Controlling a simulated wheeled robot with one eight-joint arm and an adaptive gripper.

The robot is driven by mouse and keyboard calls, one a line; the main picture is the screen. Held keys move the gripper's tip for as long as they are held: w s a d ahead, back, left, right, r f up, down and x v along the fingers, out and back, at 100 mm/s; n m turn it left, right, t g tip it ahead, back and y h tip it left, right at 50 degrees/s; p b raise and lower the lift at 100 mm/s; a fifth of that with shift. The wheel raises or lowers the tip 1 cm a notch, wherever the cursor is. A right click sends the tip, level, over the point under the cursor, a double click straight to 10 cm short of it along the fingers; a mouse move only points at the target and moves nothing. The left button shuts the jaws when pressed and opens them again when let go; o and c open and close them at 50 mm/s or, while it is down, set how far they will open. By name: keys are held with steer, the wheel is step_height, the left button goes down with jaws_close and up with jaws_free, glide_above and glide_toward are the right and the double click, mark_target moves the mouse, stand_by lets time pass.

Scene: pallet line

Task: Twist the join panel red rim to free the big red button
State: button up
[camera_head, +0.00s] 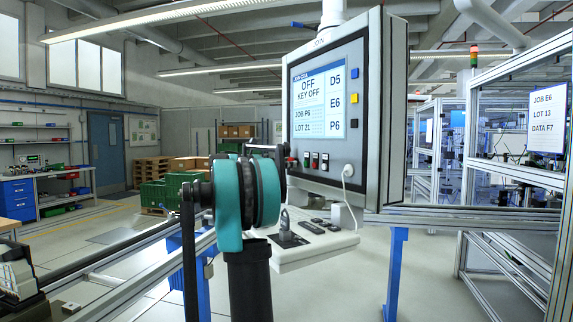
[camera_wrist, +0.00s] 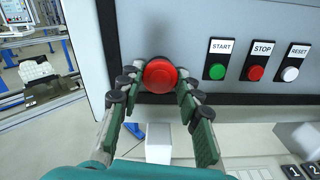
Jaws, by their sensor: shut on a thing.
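The join panel (camera_head: 394,120) stands in the middle of the head view, its screen reading OFF, KEY OFF. How deep the button sits cannot be told.
Right of the button are the START (camera_wrist: 215,71), STOP (camera_wrist: 255,73) and RESET (camera_wrist: 290,74) buttons. A shelf with a keyboard (camera_head: 310,246) juts out below the panel. A white cable (camera_head: 347,190) hangs from the panel. A metal frame (camera_head: 490,218) runs to the right.

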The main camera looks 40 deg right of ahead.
steer(key=shift+m, duration=0.3)
steer(key=shift+m, duration=3.1)
steer(key=o, duration=1.2)
steer(key=a, duration=0.8)
steer(key=w+a, duration=0.1)
steer(key=a, duration=0.3)
steer(key=shift+w, duration=0.1)
